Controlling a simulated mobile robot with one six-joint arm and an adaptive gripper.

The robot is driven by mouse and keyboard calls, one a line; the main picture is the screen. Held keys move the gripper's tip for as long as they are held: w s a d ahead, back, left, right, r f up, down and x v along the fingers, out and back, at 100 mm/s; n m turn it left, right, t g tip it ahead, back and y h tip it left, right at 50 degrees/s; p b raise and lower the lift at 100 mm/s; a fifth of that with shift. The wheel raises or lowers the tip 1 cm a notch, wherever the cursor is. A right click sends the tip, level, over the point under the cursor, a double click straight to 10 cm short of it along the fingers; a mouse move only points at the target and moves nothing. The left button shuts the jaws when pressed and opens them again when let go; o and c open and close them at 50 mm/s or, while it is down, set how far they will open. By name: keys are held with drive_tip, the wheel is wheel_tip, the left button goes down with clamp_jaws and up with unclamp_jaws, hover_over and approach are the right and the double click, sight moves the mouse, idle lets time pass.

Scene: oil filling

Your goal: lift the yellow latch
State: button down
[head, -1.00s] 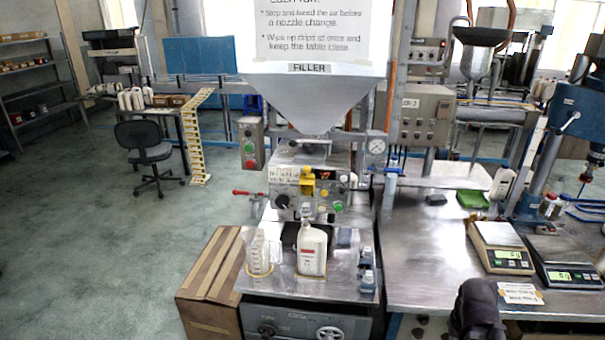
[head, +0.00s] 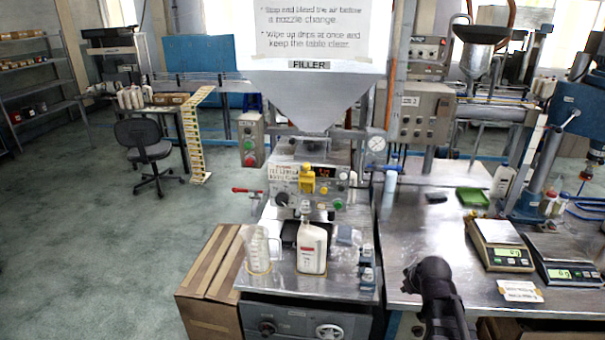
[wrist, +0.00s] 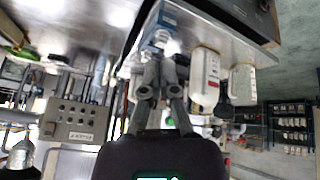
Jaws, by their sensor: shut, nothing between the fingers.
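The yellow latch (head: 307,178) is on the front panel of the filler, left of a small red display. It stands out from the panel above the knobs, and I cannot pick it out in the wrist view. My gripper (wrist: 160,84) is shut and empty in the wrist view, its two grey fingertips close together. My dark arm end is low in the head view, right of the filler and well apart from the latch; the fingertips cannot be made out there.
A white bottle (head: 312,248) and a clear jug (head: 258,250) stand before the panel. A red-handled valve (head: 247,191) sticks out left. Scales (head: 500,246) stand right; the steel table's middle is clear.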

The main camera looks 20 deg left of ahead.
drive_tip(key=w+a+r+n+t+y, duration=0.2)
drive_tip(key=w+a+r+n+t, duration=0.15)
drive_tip(key=a, duration=0.45)
drive_tip(key=w+a+r+n+t+y, duration=0.25)
drive_tip(key=w+a+n, duration=0.2)
drive_tip(key=a, duration=0.45)
drive_tip(key=n+t+y, duration=0.4)
drive_tip(key=n+t, duration=0.1)
drive_tip(key=n, duration=0.3)
approach(307, 181)
drive_tip(key=s+a+r, duration=0.2)
drive_tip(key=s+r, duration=0.2)
drive_tip(key=s, duration=0.2)
drive_tip(key=shift+d+h+b, duration=0.15)
drive_tip(key=shift+h+b, duration=0.1)
drive_tip(key=shift+b, duration=0.2)
drive_tip(key=shift+w, duration=0.1)
drive_tip(key=w+d+p+x, duration=0.1)
drive_tip(key=d+p+x, duration=0.1)
drive_tip(key=x, duration=1)
drive_tip(key=shift+w+r, duration=0.25)
drive_tip(key=shift+w, duration=0.25)
drive_tip(key=shift+d, duration=0.1)
